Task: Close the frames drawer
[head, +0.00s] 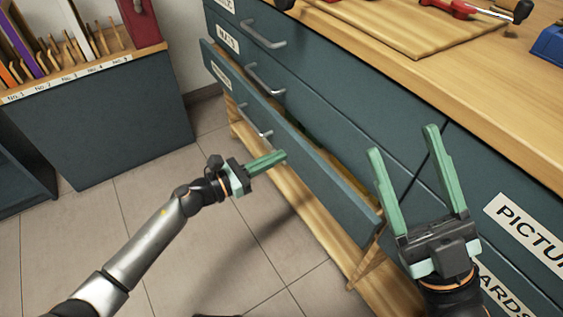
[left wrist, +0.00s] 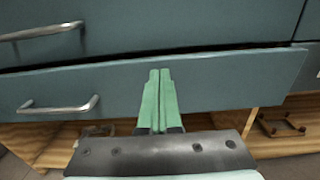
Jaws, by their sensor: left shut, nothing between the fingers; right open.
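The frames drawer (head: 310,165) is the lowest drawer in the left column of the blue-grey cabinet. It stands partly open, and a gap shows its inside behind the front. Its label (head: 220,74) is too slanted to read surely. Its metal handle (head: 256,125) also shows in the left wrist view (left wrist: 58,106). My left gripper (head: 284,156) is shut and empty in front of the drawer front, right of the handle in the left wrist view (left wrist: 160,72). I cannot tell whether it touches. My right gripper (head: 402,140) is open and empty, above the drawer's right end.
The mats drawer (head: 290,95) above looks closed. The wooden worktop (head: 450,85) holds a board (head: 390,25) and red-handled tools (head: 450,8). A low blue-grey unit with a wooden rack (head: 105,135) stands at left. The tiled floor (head: 250,255) before the cabinet is clear.

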